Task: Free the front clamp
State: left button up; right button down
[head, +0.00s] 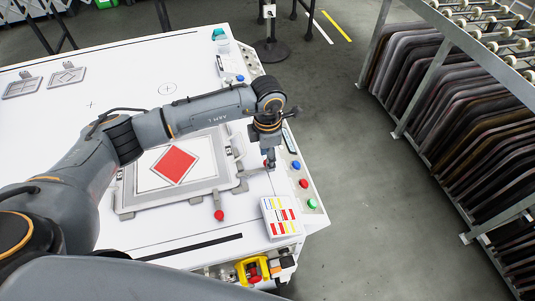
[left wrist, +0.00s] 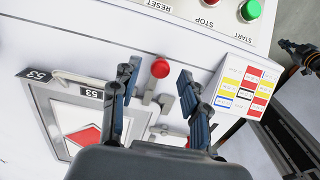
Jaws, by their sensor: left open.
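A grey frame (head: 127,201) with a red diamond (head: 175,165) on white lies flat on the white table; it shows partly in the left wrist view (left wrist: 45,105), labelled 53. One clamp with a red knob (head: 219,214) sits at the frame's near edge. Another clamp's red knob (left wrist: 160,68) is at the frame's right side, below my left gripper (head: 268,163). In the left wrist view my left gripper (left wrist: 158,80) is open, its fingers on either side of that knob. I cannot tell whether they touch it. The near-edge clamp is partly hidden there by the gripper. My right gripper is not in view.
A button panel with a green button (head: 312,203) runs along the table's right edge. A card with coloured labels (head: 280,217) stands near the front right corner. A yellow box (head: 250,268) is at the front edge. A rack (head: 440,60) stands right, across clear floor.

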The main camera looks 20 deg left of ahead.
pick_arm(q)
jog(key=shift+f, duration=0.55)
grip_shut()
